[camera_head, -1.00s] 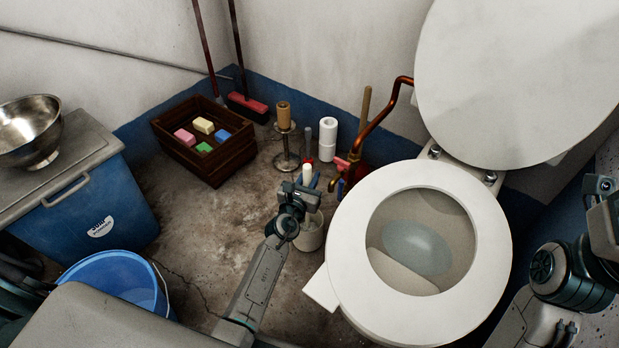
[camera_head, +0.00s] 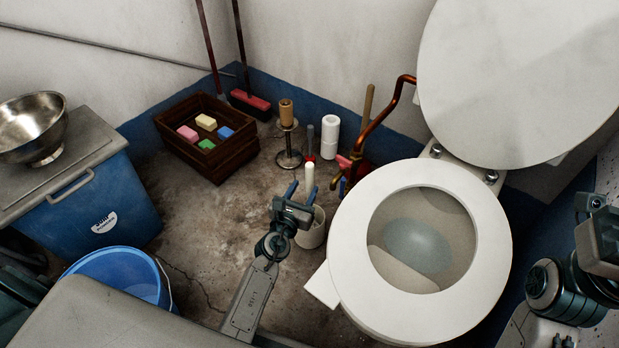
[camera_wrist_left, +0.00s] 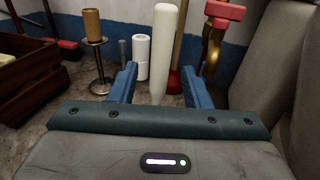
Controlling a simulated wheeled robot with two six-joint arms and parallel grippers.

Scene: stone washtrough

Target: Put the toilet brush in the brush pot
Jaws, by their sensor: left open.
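The toilet brush shows as a white, rounded handle (camera_head: 309,176) standing about upright. Its lower part is hidden behind my left gripper, and the handle lines up with the pale brush pot (camera_head: 313,233) on the floor left of the toilet. The brush appears to stand in the pot, but the pot's mouth is partly covered. My left gripper (camera_head: 302,191) is open, its blue fingers spread, just in front of the handle. In the left wrist view the handle (camera_wrist_left: 164,45) shows between the fingers (camera_wrist_left: 161,87), with gaps on both sides. My right gripper (camera_head: 592,206) is partly visible at the right edge; its jaws are unclear.
The toilet (camera_head: 345,270) stands close on the right. Behind are a paper-roll stand (camera_head: 288,145), white rolls (camera_head: 329,137), a plunger (camera_head: 367,105) and a copper pipe (camera_head: 385,120). A wooden crate (camera_head: 225,160) and blue bucket (camera_head: 115,272) are left.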

